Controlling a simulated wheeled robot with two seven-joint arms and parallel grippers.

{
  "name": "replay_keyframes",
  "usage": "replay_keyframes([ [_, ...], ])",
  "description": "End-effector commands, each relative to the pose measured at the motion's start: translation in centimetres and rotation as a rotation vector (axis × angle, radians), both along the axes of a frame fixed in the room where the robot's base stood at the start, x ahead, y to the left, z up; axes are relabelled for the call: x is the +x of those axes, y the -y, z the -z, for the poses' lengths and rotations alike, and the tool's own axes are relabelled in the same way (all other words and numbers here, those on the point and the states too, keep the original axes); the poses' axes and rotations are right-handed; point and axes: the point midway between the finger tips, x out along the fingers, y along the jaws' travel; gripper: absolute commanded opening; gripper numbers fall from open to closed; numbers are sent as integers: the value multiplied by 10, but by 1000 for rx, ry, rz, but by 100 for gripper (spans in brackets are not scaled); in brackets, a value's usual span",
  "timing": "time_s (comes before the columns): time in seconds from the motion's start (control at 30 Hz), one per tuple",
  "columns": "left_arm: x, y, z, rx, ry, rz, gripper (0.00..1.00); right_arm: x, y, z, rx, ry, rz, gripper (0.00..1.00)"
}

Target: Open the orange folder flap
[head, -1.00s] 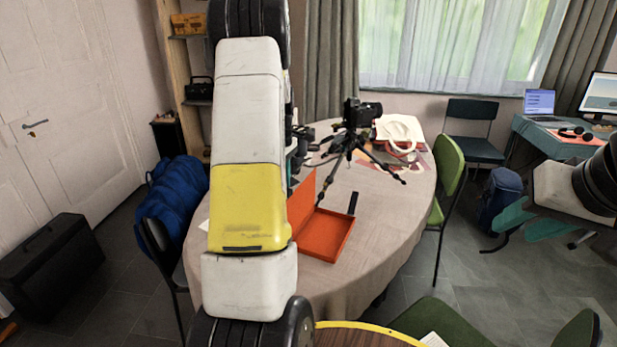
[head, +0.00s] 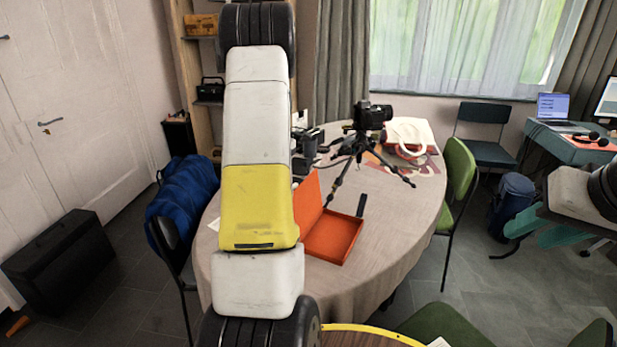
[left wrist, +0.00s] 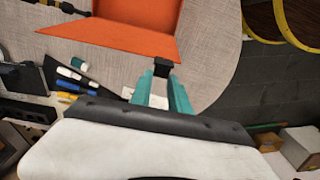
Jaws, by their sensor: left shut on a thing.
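The orange folder lies on the round table. Its flat base (head: 336,236) is clear in the head view, and its flap (head: 309,200) stands up along the left side, partly hidden behind my left arm. In the left wrist view the flap (left wrist: 108,38) spreads in front of my left gripper (left wrist: 162,68). The teal fingers are shut, with their black tips at the flap's edge near its corner. My left gripper is hidden behind the arm in the head view. My right gripper (head: 528,235) is at the right edge, teal fingers apart and empty, away from the folder.
A camera on a tripod (head: 372,117) stands behind the folder on the table. A small black object (head: 361,204) lies beside the base. Pens and markers (left wrist: 72,80) lie near my left gripper. A green chair (head: 460,170) stands at the table's right; the tablecloth right of the folder is clear.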

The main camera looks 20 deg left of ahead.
Motion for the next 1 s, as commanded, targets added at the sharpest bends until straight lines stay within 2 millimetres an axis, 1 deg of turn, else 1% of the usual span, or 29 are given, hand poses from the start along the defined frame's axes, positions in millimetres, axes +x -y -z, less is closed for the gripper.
replay_keyframes([
  [0.23, 0, -6, 2, 1, 0, 0, 14, 0, 0, 0, 0, 0, 0, 36],
  [0.7, 1, -27, 10, 1, -1, 0, 14, 0, 0, 0, 0, 0, 0, 36],
  [0.93, 1, -27, 10, 1, -1, 1, 14, 0, 0, 0, 0, 0, 0, 36],
  [0.97, 1, -27, 10, 1, -1, 1, 26, 0, 0, 0, 0, 0, 0, 36],
  [1.0, 1, -27, 10, 1, -1, 1, 34, 0, 0, 0, 0, 0, 0, 36],
])
